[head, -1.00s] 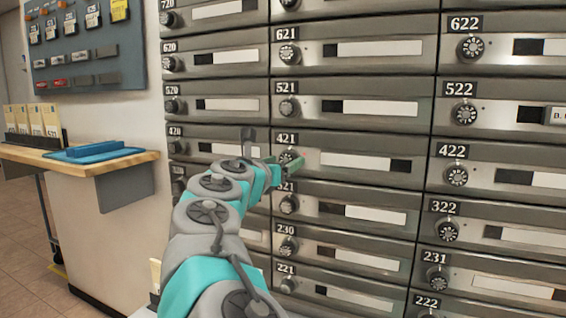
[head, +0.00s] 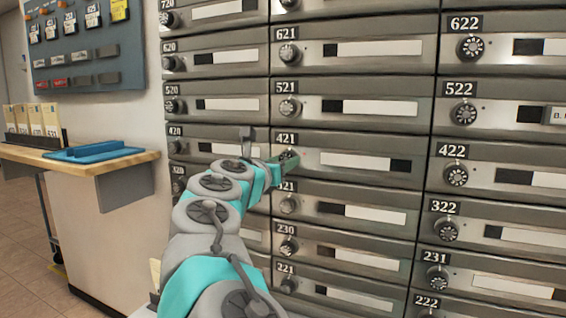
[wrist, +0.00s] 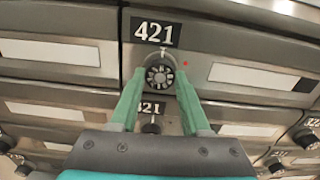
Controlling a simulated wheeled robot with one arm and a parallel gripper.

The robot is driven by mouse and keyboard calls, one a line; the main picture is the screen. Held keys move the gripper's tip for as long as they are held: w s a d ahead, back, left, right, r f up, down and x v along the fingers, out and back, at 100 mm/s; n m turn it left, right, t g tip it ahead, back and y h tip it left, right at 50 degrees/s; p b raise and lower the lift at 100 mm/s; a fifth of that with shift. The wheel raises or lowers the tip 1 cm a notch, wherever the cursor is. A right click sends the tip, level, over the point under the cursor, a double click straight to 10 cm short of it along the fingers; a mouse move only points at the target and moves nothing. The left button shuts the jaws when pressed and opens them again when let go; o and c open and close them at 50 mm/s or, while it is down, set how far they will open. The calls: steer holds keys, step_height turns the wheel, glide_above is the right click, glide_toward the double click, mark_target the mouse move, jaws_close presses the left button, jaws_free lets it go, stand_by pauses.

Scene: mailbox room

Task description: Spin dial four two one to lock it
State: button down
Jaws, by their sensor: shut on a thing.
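The dial of box 421 (wrist: 158,75) is a round dark knob with pale marks, just below the black 421 plate (wrist: 158,32) in the wrist view. My gripper (wrist: 158,88) has its two green fingers on either side of this dial, shut on it. A small red dot (wrist: 185,63) shows on the box front right of the dial. In the head view the box 421 door (head: 350,161) sits flush with its neighbours, and my gripper (head: 284,163) covers most of the dial.
Boxes with similar dials surround it, such as the 521 dial (head: 289,107) above and the 422 dial (head: 456,174) to the right. A wooden counter (head: 90,163) with a blue tray (head: 92,152) stands at the left.

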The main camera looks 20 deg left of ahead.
steer(key=shift+m, duration=0.4)
steer(key=m+b, duration=0.1)
steer(key=m, duration=0.7)
steer(key=shift+b, duration=0.3)
steer(key=shift+f+m+b, duration=0.15)
steer(key=shift+m+b, duration=5.1)
steer(key=shift+m, duration=7.75)
